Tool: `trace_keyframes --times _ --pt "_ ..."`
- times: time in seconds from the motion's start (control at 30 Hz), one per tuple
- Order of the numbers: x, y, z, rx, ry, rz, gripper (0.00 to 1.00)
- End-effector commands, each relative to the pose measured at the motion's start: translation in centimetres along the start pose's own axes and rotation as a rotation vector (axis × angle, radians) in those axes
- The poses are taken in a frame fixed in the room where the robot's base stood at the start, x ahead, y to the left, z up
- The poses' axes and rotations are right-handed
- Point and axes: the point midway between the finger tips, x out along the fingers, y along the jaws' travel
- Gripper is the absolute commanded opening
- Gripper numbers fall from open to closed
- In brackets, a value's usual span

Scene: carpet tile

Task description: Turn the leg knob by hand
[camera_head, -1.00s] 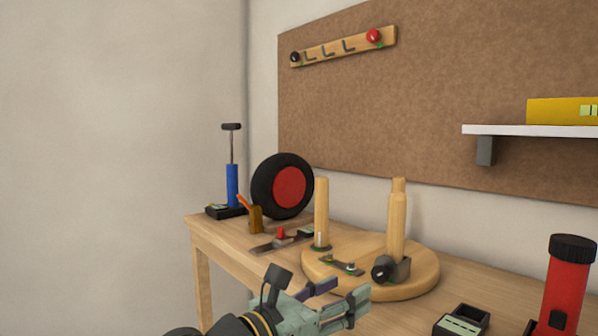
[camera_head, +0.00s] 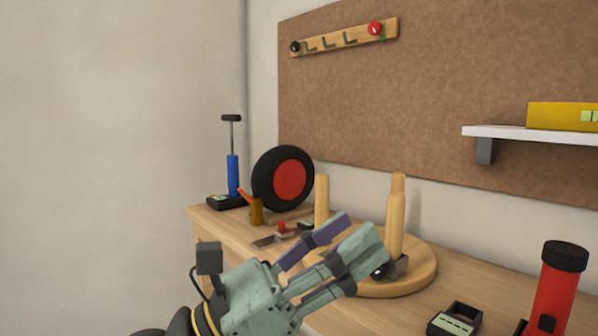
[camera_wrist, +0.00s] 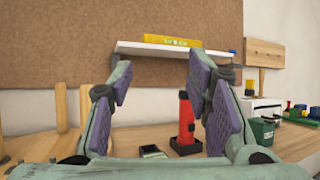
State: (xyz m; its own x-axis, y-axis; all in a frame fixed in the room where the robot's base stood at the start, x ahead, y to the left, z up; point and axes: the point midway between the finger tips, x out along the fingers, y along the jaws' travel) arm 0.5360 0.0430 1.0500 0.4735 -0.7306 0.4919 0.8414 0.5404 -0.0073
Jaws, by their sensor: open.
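An upturned round wooden stool seat (camera_head: 425,276) lies on the workbench with its legs pointing up. Its right leg (camera_head: 396,220) has a black knob (camera_head: 379,271) at its base, partly hidden behind my fingers. A second leg (camera_head: 321,200) stands to the left. My gripper (camera_head: 350,240) is open and empty, in front of the stool in the head view, its fingers pointing up and right. In the wrist view, my gripper (camera_wrist: 160,100) shows its two padded fingers wide apart with nothing between them. Wooden legs (camera_wrist: 62,108) show at the left there.
A red cylinder with a black cap (camera_head: 559,285) and a small dark box (camera_head: 455,322) stand at the right. A wheel (camera_head: 284,180), a blue pump (camera_head: 232,172) and small tools are at the back left. A white shelf (camera_head: 510,132) juts from the pegboard (camera_head: 430,90).

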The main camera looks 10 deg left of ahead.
Motion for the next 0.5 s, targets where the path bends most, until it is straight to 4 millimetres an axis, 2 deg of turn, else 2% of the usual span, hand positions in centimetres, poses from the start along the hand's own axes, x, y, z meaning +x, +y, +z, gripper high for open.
trace_keyframes --times 0.03,0.3,0.5 --pt "0.1 -0.5 1.1 -0.008 -0.027 -0.017 0.45" --pt "-0.7 -3.1 5.7 -0.061 -0.178 -0.112 0.45" --pt "-1.5 -4.5 8.3 -0.096 -0.267 -0.165 0.45"
